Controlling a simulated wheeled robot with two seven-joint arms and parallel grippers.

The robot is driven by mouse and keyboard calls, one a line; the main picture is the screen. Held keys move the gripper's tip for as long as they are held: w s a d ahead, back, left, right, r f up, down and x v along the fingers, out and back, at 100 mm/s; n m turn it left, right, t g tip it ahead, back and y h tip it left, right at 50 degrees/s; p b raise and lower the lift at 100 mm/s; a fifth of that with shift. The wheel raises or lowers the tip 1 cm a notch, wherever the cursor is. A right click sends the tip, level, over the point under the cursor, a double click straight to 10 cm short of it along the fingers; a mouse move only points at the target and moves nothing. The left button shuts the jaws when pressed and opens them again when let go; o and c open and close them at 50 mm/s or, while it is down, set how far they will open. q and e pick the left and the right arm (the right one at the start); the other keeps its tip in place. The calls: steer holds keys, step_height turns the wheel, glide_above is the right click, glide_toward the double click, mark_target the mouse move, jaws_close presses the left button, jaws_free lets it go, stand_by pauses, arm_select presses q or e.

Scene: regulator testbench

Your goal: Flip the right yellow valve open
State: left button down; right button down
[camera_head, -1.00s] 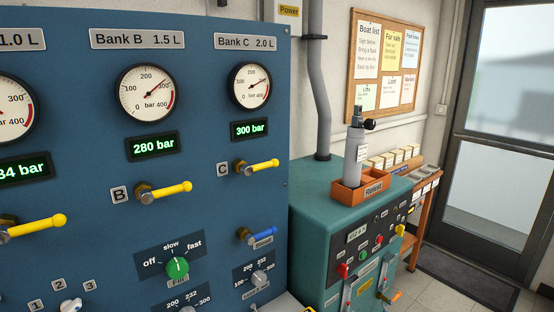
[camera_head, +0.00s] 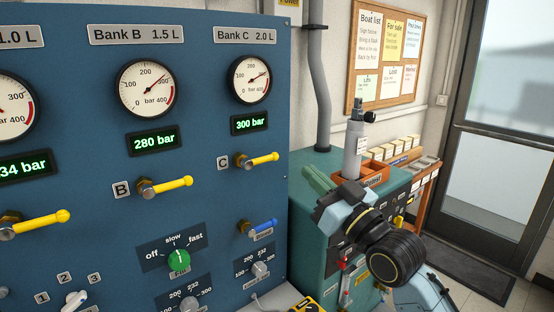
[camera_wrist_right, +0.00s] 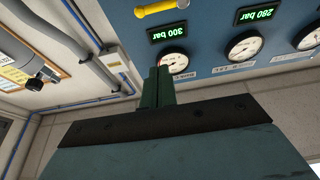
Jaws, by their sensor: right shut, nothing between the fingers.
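The right yellow valve (camera_head: 262,159) is the Bank C lever, beside the C label on the blue panel. Its handle points right and slightly up from a brass fitting. A yellow handle under the 300 bar display, the same valve, also shows upside down in the right wrist view (camera_wrist_right: 160,9). My right gripper (camera_head: 312,178) is in front of the green cabinet, right of the panel edge and apart from the valve. Its green fingers are together and empty, also in the wrist view (camera_wrist_right: 157,85). My left gripper is not in view.
The Bank B yellow lever (camera_head: 168,186) and another yellow lever (camera_head: 38,224) are to the left. A blue lever (camera_head: 260,226) sits below the Bank C valve. The green cabinet (camera_head: 305,230) with an orange tray (camera_head: 404,152) stands to the right. A grey pipe (camera_head: 320,90) runs behind.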

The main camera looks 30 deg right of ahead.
mark_target(262, 160)
steer(key=shift+w, duration=0.1)
steer(key=w+a+p, duration=0.1)
steer(key=w+p, duration=0.1)
steer(key=w, duration=0.9)
steer(key=shift+w, duration=0.2)
steer(key=shift+w+f+p, duration=0.1)
steer(key=shift+p, duration=0.2)
steer(key=shift+f+m+h, duration=0.15)
steer(key=shift+m+h, duration=0.25)
steer(key=shift+m, duration=0.3)
